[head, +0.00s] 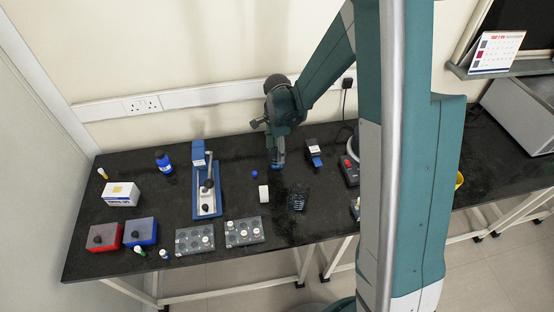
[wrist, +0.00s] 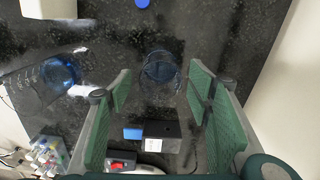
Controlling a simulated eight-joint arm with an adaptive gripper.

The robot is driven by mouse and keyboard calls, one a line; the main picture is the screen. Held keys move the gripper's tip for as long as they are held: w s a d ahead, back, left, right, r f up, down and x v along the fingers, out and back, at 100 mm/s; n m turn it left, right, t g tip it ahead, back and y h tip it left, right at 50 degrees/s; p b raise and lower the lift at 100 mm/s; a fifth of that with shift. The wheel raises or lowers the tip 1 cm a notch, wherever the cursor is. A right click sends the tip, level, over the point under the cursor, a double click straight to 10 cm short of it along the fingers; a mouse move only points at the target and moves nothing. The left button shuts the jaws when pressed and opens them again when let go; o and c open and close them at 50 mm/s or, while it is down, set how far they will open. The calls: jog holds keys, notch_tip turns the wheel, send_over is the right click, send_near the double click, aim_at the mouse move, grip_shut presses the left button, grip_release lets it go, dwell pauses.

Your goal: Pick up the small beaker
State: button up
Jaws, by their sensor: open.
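The small beaker (wrist: 160,72) is clear glass with a blue tint and stands upright on the black bench. In the wrist view it lies ahead of the gap between my fingertips, near the middle. My gripper (wrist: 161,90) is open, with green pads on either side and nothing held between them. In the head view my gripper (head: 276,152) points down at the back half of the bench. A blue patch shows right at its tip; I cannot tell there how far the beaker is from the fingers.
A larger clear vessel with blue in its base (wrist: 58,75) stands left of the beaker. A white roll (head: 264,193) and blue cap (head: 254,173) are nearby. A black-and-blue device (head: 314,152) and red-switched unit (head: 350,170) stand to the right. A blue stand (head: 207,192) is left.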

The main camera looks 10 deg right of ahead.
jog(key=shift+a+f+b, duration=0.15)
jog(key=shift+f+b, duration=0.15)
jog(key=shift+f, duration=2.15)
jog(key=c, duration=1)
